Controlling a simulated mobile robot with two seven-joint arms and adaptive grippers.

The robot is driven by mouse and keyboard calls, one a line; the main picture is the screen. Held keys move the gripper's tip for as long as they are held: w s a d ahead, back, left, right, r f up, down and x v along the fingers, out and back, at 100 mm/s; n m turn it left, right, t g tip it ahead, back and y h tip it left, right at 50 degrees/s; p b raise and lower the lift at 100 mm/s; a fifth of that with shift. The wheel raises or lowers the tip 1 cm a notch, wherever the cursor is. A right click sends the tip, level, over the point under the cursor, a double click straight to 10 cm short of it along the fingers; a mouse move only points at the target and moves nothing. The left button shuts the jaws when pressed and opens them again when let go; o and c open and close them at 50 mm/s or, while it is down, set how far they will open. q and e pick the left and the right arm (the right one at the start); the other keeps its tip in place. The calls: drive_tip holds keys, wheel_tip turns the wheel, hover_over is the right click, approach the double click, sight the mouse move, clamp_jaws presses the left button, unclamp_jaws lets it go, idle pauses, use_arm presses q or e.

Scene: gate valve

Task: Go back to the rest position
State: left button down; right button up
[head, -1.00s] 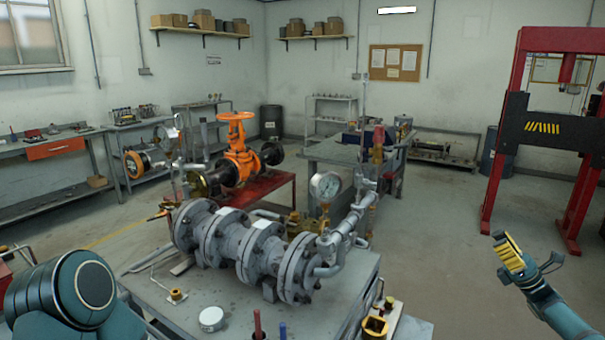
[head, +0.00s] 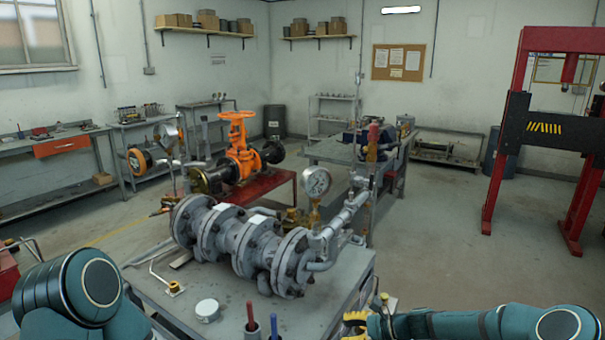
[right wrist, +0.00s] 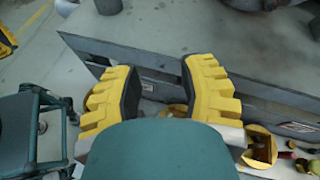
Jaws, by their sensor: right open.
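The orange gate valve (head: 240,150) with its handwheel stands on a red stand behind the front bench. A grey flanged pipe assembly (head: 240,240) with a round pressure gauge (head: 316,181) lies on the grey front bench (head: 200,310). My right gripper (head: 355,325) is at the bottom edge of the head view, by the bench's right front corner, partly cut off. In the right wrist view its two yellow fingers (right wrist: 158,78) are spread apart with nothing between them, near the bench edge.
A white round lid (head: 208,310), an L-shaped tool (head: 174,287) and red and blue handled tools (head: 251,316) are on the front bench. A red press frame (head: 505,150) stands at right. The floor (head: 440,230) between bench and press is clear.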

drive_tip(key=s+a+f+n+g+h, duration=0.25)
drive_tip(key=s+a+f+n, duration=0.2)
drive_tip(key=s+f, duration=0.4)
drive_tip(key=s+d+n+h, duration=0.1)
drive_tip(key=s+n+h, duration=0.2)
drive_tip(key=s+n, duration=0.3)
drive_tip(key=s+d+f+n+h, duration=0.1)
drive_tip(key=s+n+h, duration=0.2)
drive_tip(key=s+n, duration=0.4)
drive_tip(key=s, duration=0.7)
drive_tip(key=shift+s+d+f, duration=0.25)
drive_tip(key=shift+s+d, duration=0.05)
drive_tip(key=shift+s, duration=0.05)
drive_tip(key=shift+w+r+t+h, duration=0.1)
drive_tip(key=shift+t+h, duration=0.15)
drive_tip(key=shift+t, duration=0.1)
